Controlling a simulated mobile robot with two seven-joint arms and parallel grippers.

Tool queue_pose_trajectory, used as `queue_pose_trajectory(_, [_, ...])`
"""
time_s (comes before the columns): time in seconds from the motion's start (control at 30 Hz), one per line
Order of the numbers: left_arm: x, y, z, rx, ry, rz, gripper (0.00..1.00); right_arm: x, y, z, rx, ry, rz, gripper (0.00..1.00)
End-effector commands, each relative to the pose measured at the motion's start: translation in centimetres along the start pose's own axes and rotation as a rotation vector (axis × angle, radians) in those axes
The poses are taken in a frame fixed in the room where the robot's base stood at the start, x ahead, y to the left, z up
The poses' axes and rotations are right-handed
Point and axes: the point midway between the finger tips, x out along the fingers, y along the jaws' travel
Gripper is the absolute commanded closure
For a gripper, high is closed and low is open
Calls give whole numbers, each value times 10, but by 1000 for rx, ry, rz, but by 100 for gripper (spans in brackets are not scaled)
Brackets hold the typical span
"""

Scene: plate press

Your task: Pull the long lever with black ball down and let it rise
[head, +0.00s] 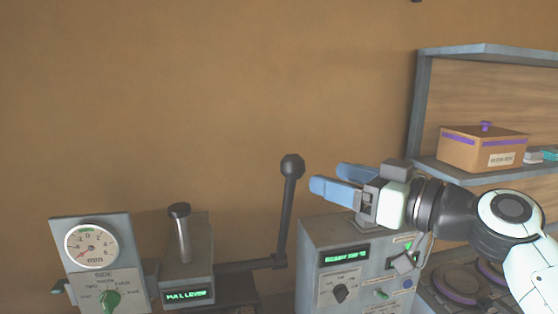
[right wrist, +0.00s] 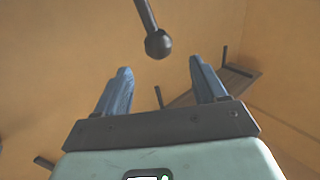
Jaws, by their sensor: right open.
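The long lever (head: 286,215) stands nearly upright, leaning slightly right, with a black ball (head: 292,166) at its top. Its lower end joins a horizontal arm beside a grey box with a lit label. My right gripper (head: 328,179) is open and empty, just to the right of the ball, with its blue fingers pointing left toward it. In the right wrist view the ball (right wrist: 158,44) appears beyond the fingertips, between their lines, not held. My left gripper is not in view.
A grey control box (head: 345,245) with a knob and green display stands below my right gripper. A dial gauge panel (head: 91,244) and a short metal post (head: 181,232) are at left. A shelf with a box (head: 484,150) is at right.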

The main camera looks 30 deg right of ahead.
Motion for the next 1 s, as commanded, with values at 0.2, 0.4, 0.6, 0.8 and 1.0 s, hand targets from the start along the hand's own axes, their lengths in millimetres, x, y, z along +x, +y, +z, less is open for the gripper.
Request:
queue_pose_trajectory(0.2, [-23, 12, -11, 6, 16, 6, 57, 50, 1, -3, 2, -1, 0, 29])
queue_pose_trajectory(0.4, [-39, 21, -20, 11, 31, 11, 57, 86, 1, -3, 2, 1, -1, 29])
queue_pose_trajectory(0.6, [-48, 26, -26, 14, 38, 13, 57, 104, 1, -2, 2, 0, 2, 29])
queue_pose_trajectory(0.8, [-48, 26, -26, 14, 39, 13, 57, 108, 1, 0, 2, -1, 2, 29])
queue_pose_trajectory(1.0, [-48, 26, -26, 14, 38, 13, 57, 108, 1, 1, 2, -1, 2, 49])
